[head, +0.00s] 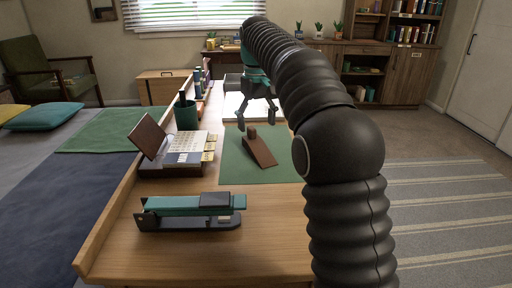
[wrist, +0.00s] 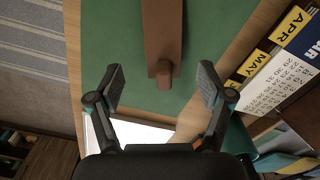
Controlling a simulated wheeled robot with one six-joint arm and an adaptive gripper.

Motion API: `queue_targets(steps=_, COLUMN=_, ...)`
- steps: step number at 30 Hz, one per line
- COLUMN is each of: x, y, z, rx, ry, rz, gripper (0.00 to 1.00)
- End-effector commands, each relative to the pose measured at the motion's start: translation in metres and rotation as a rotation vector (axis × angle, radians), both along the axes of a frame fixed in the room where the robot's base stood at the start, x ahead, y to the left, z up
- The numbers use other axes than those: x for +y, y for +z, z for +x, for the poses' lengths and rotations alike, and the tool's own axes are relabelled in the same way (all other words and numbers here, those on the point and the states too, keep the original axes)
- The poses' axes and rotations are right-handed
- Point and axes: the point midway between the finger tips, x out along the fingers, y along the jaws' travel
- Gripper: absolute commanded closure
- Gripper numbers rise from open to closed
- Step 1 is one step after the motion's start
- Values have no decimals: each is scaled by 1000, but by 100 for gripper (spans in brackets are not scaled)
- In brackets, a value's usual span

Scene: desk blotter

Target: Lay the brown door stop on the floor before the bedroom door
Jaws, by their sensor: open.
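The brown door stop (head: 260,150) is a wedge with a small knob at its far end. It lies on the green blotter (head: 284,165) on the desk. In the wrist view the door stop (wrist: 163,40) points down between the fingers, with its knob end nearest. My gripper (head: 256,120) is open and empty, above and just beyond the knob end. In the wrist view my gripper's fingertips (wrist: 160,85) stand apart on either side of the knob end, not touching it. A white door (head: 482,60) stands at the far right; whether it is the bedroom door I cannot tell.
A teal hole punch or stapler (head: 188,212) lies on the near desk. A desk calendar (head: 185,148) and a dark green cup (head: 186,115) stand left of the blotter. A bed (head: 60,195) borders the desk's left. Striped rug (head: 440,205) and open floor lie right.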

Motion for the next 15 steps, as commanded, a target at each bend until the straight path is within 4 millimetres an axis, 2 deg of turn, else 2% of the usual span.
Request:
queue_targets(steps=8, x=-1, y=-20, z=-1, rx=-1, ry=-2, rz=0, gripper=21)
queue_targets(steps=15, x=2, y=-53, z=-4, rx=1, ry=-2, rz=0, gripper=21)
